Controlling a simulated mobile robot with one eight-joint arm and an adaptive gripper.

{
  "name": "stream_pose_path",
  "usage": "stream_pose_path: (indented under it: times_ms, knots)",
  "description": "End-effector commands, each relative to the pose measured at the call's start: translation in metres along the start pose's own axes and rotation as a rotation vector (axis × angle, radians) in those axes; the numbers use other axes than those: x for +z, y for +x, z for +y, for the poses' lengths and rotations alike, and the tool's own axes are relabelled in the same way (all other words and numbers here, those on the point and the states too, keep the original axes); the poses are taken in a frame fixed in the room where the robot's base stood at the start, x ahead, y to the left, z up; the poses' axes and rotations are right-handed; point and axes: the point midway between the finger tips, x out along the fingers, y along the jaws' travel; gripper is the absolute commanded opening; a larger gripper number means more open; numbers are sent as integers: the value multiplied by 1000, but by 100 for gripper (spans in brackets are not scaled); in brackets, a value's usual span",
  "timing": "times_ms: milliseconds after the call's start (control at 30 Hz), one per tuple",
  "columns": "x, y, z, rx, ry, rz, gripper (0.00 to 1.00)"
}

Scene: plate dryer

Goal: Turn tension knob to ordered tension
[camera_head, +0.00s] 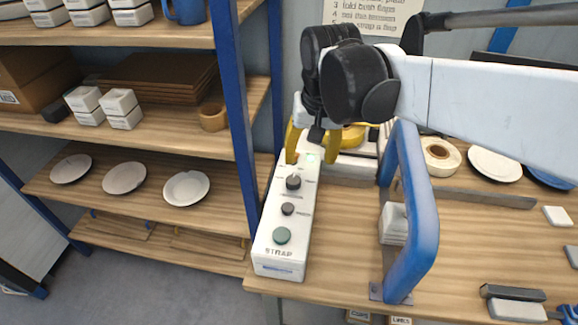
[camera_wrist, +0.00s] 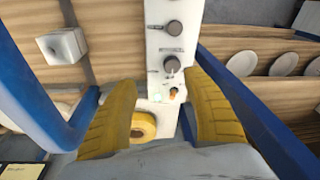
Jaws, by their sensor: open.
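A long white control box (camera_head: 276,253) marked STRAP stands at the table's left edge. It carries an upper dark knob (camera_head: 293,182), a lower dark knob (camera_head: 288,209) and a green button (camera_head: 282,235). The labels are too small to read, so I cannot tell which knob sets the tension. My gripper (camera_head: 312,148) is open over the box's far end, its yellow fingers apart. In the wrist view, the nearer knob (camera_wrist: 172,65) lies just beyond the fingertips, untouched, and the other knob (camera_wrist: 175,28) is farther off. A small orange part (camera_wrist: 174,91) and a green light show between the fingers.
A blue arch frame (camera_head: 413,215) rises right of the box. A yellow roll (camera_wrist: 143,125) lies near the box's far end. Shelves with plates (camera_head: 124,178) and a blue post (camera_head: 237,100) stand to the left. A sign hangs on the wall, partly hidden.

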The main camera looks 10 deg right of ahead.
Motion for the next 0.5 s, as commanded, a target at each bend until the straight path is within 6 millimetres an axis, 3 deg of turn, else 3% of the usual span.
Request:
stream_pose_path:
  times_ms: [33,200,500]
  knots:
    - [-13,5,-8,9,14,-38,59]
    - [-35,22,-25,43,61,-142,59]
    - [-38,47,-31,59,80,-182,59]
